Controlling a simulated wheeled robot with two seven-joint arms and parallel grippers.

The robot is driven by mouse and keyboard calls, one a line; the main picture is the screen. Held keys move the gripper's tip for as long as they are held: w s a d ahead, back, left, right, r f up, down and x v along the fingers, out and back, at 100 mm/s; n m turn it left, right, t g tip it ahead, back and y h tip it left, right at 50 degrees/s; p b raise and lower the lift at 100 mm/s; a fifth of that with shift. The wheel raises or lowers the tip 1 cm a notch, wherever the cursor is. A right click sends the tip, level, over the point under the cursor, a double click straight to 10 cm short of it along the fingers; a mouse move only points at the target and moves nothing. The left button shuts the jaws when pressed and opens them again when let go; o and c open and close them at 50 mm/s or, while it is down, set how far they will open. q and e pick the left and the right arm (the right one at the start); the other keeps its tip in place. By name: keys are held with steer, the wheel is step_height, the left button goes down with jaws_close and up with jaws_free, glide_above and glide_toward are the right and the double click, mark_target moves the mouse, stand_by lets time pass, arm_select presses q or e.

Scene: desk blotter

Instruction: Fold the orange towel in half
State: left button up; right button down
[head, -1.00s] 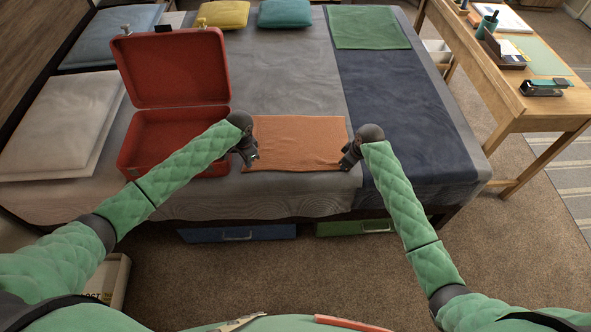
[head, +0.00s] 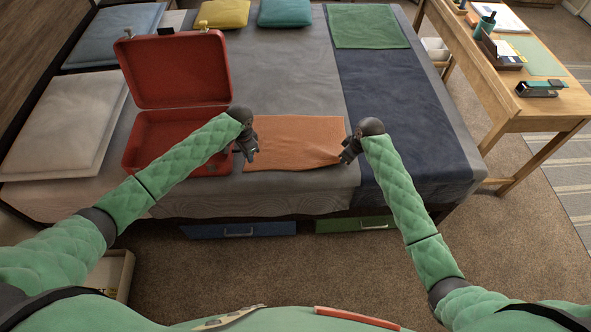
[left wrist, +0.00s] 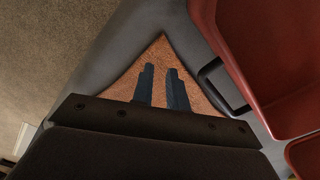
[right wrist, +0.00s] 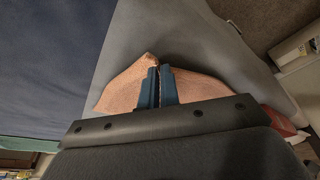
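The orange towel (head: 295,143) lies spread near the front edge of the bed, with slight creases toward its near right corner. My left gripper (head: 252,156) is over the towel's left edge. In the left wrist view its fingers (left wrist: 160,84) stand apart, with a flat towel corner (left wrist: 160,55) showing between and beyond them. My right gripper (head: 346,158) is at the near right corner. In the right wrist view its fingers (right wrist: 160,84) are closed on the towel (right wrist: 124,91), which bunches into a small ridge there. The arms hide little of the towel in the head view.
An open red suitcase (head: 180,75) stands left of the towel, close to my left gripper. A dark blue blanket (head: 400,110) lies to the right. A wooden desk (head: 540,110) stands right of the bed. Bare grey cover (head: 290,70) lies behind the towel.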

arm_select(q)
steer(key=o, duration=0.8)
steer(key=shift+c, duration=0.2)
steer(key=shift+w+r, duration=0.15)
steer(key=shift+r, duration=0.05)
steer(key=c, duration=0.3)
steer(key=w+d+r+m+t+y, duration=0.1)
steer(key=w+d+r, duration=0.2)
steer(key=w+r, duration=0.2)
steer(key=w+d+r+m, duration=0.1)
steer(key=w+d+r, duration=0.1)
steer(key=w+r, duration=0.25)
steer(key=n+g+y, duration=0.2)
steer(key=n+g, duration=0.1)
steer(key=g, duration=0.1)
glide_toward(251, 169)
steer(key=shift+x, duration=3.05)
steer(key=shift+f, duration=0.1)
steer(key=shift+c, duration=0.2)
